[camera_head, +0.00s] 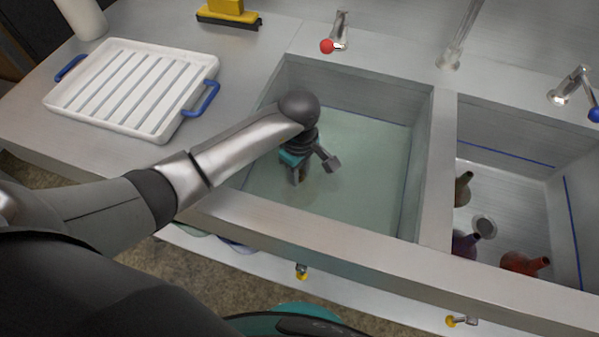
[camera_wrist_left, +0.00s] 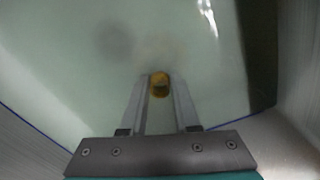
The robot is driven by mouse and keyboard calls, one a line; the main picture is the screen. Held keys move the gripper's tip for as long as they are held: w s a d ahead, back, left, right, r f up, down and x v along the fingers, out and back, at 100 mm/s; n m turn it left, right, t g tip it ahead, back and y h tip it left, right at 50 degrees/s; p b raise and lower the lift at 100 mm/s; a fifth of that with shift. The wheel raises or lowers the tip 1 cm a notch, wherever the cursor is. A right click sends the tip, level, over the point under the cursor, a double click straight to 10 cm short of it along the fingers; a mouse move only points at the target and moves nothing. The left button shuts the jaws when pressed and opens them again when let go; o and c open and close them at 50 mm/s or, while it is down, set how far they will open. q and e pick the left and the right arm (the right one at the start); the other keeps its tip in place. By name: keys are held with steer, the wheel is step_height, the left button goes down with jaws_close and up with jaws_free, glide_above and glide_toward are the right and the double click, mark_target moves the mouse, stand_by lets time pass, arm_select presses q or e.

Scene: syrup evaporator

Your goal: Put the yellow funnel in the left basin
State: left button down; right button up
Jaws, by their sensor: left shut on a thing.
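The left basin (camera_head: 365,150) has pale green water in it. My left arm reaches down into this basin, and my left gripper (camera_head: 298,180) is low inside it, near its left front part. In the left wrist view my left gripper (camera_wrist_left: 160,88) is shut on the yellow funnel (camera_wrist_left: 159,85), a small yellow-orange piece between the fingertips. The fingers and the wrist hide most of the funnel in the head view. I cannot tell whether it touches the basin floor. My right gripper is not in view.
The right basin (camera_head: 510,185) holds a brown, a purple and a red funnel-like thing (camera_head: 525,263) near a round drain. A divider (camera_head: 439,170) separates the basins. A white drying rack (camera_head: 135,88) with blue handles lies left. Taps, one red-knobbed (camera_head: 327,46), stand behind.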

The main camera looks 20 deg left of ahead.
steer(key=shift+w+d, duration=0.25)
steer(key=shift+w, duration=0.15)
arm_select(q)
steer(key=shift+f, duration=0.25)
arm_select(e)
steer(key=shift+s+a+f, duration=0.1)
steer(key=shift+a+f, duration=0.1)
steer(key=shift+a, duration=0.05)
arm_select(q)
steer(key=c, duration=0.6)
jaws_free()
steer(key=o, duration=0.4)
steer(key=shift+o, duration=0.5)
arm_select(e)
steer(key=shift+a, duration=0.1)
